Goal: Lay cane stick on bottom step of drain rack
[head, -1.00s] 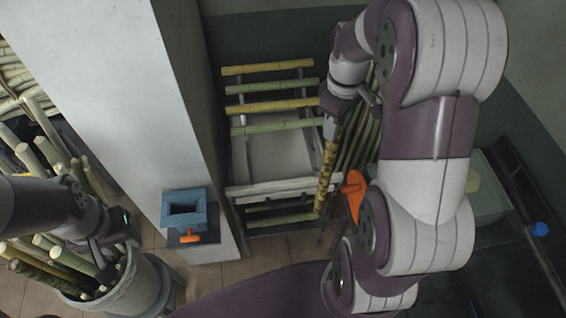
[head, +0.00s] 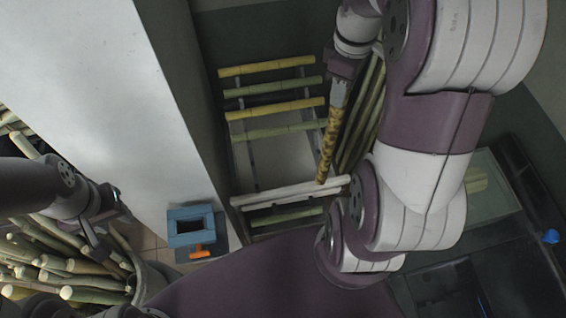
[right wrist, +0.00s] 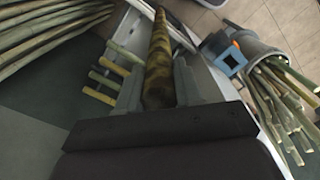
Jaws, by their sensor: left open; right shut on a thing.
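My right gripper (head: 340,88) is shut on a mottled yellow-brown cane stick (head: 328,150), which hangs steeply down in front of the drain rack's right side. The stick also runs away from the jaws in the right wrist view (right wrist: 157,65). The drain rack (head: 288,194) stands against the dark wall, with several green and yellow sticks lying across its steps. A green stick (head: 287,217) lies low, below the pale front bar. I cannot tell whether the held stick touches the rack. My left gripper (head: 103,240) is open and empty at the left, above a bin of cane.
A bin (head: 152,284) full of cane stands at lower left. A blue square frame with an orange handle (head: 200,253) sits by the white pillar (head: 100,110). Several dark green canes (head: 362,120) lean right of the rack. A dark machine with a blue knob (head: 551,236) is at right.

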